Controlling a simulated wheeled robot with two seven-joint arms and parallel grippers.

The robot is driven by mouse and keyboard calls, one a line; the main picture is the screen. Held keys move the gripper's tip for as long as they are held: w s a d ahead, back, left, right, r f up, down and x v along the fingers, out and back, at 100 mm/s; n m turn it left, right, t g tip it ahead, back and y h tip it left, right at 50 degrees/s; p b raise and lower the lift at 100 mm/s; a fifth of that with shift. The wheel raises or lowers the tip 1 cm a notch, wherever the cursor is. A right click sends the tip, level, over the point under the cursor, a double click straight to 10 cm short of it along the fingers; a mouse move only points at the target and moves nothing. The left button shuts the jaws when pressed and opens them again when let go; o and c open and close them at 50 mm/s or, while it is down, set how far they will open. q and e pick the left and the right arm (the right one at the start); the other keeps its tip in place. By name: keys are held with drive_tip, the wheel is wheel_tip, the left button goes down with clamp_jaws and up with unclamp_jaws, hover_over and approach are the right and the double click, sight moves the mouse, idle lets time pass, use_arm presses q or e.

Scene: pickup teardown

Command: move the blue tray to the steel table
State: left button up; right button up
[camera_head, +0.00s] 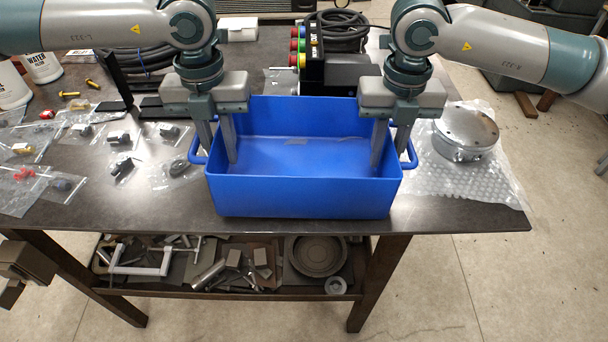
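The blue tray (300,197) is upright and looks empty apart from a small grey patch on its floor. It sits at the front middle of a dark metal-topped table (455,212); I cannot tell if this is the steel table. My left gripper (219,150) straddles the tray's left wall, one finger inside and one outside by the left handle. My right gripper (391,150) straddles the right wall the same way, by the right handle. On both, the fingers stand apart with gaps beside the thin wall. The lower outer fingers are partly hidden.
Bagged small parts (120,165) cover the table's left side. A round metal part (465,132) lies on bubble wrap at the right. A black box with coloured knobs (315,60) and coiled cable (338,28) stand behind the tray. A lower shelf (230,288) holds metal parts.

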drive_tip(key=shift+d+f, duration=0.1)
drive_tip(key=shift+d, duration=0.05)
use_arm(q)
wheel_tip(320, 180, up, 11)
drive_tip(key=shift+a, duration=0.15)
use_arm(e)
drive_tip(key=shift+f, duration=0.1)
use_arm(q)
drive_tip(key=shift+w+r, duration=0.1)
use_arm(e)
drive_tip(key=shift+d, duration=0.1)
use_arm(q)
drive_tip(key=shift+f, duration=0.25)
use_arm(e)
wheel_tip(320, 180, up, 9)
drive_tip(key=a, duration=0.1)
drive_tip(key=shift+a, duration=0.15)
idle(0.3)
use_arm(q)
drive_tip(key=shift+s, duration=0.25)
use_arm(e)
drive_tip(key=shift+s, duration=0.1)
